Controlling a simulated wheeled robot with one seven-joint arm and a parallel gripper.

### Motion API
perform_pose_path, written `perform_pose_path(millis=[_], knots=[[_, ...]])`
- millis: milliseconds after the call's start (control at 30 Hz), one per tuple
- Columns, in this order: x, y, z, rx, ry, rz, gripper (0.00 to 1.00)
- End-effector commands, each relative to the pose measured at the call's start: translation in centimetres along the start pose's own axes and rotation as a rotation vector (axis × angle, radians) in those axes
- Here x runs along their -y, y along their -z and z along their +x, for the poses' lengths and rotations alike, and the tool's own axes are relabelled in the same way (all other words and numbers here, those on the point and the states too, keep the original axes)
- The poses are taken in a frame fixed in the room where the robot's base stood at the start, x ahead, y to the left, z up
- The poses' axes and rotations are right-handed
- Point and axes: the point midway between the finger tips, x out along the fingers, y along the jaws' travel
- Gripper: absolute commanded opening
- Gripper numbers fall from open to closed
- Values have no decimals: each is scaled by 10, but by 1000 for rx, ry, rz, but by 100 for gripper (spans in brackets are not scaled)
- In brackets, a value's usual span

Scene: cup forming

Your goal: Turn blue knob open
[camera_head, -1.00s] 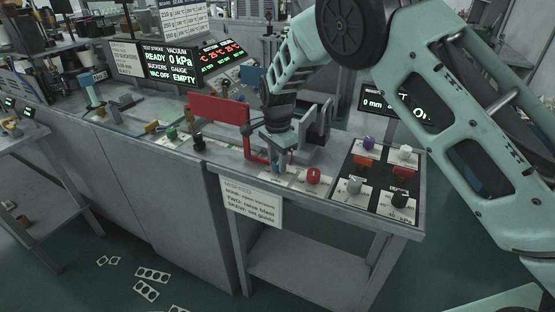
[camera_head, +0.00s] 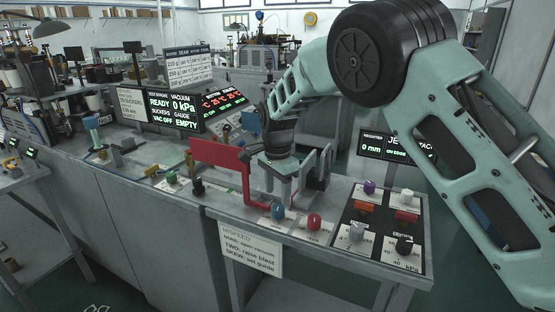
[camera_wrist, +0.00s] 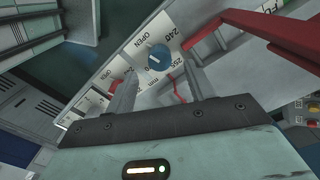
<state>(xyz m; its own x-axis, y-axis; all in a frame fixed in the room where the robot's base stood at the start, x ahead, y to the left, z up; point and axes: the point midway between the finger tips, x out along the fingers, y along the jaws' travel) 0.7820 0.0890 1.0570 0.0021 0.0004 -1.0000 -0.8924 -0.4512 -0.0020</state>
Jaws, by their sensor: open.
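The blue knob (camera_head: 278,211) sits near the front edge of the bench, left of the red knob (camera_head: 314,221). In the wrist view the blue knob (camera_wrist: 158,57) shows a small white mark and stands on a white label reading OPEN, with numbers beside it. My gripper (camera_head: 279,190) points down just behind and above the blue knob. In the wrist view its two fingers (camera_wrist: 158,88) are apart, with the knob beyond the gap between them. Nothing is held. I cannot tell whether a finger touches the knob.
A red guard frame (camera_head: 219,156) stands close on the left of my gripper. A black panel with purple, white and black knobs (camera_head: 404,246) lies to the right. Green (camera_head: 171,177) and black knobs (camera_head: 198,187) are further left. A display (camera_head: 184,108) stands behind.

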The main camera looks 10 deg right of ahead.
Motion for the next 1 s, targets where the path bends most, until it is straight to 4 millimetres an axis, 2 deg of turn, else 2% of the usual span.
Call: perform_pose_path(millis=[300, 500, 700, 1000], knots=[[1, 0, -74, -1, 4, 0, 54], [0, 0, -107, 0, 2, 0, 54], [0, 0, -121, -1, 1, 0, 54], [0, 0, -122, 0, 0, 0, 54]])
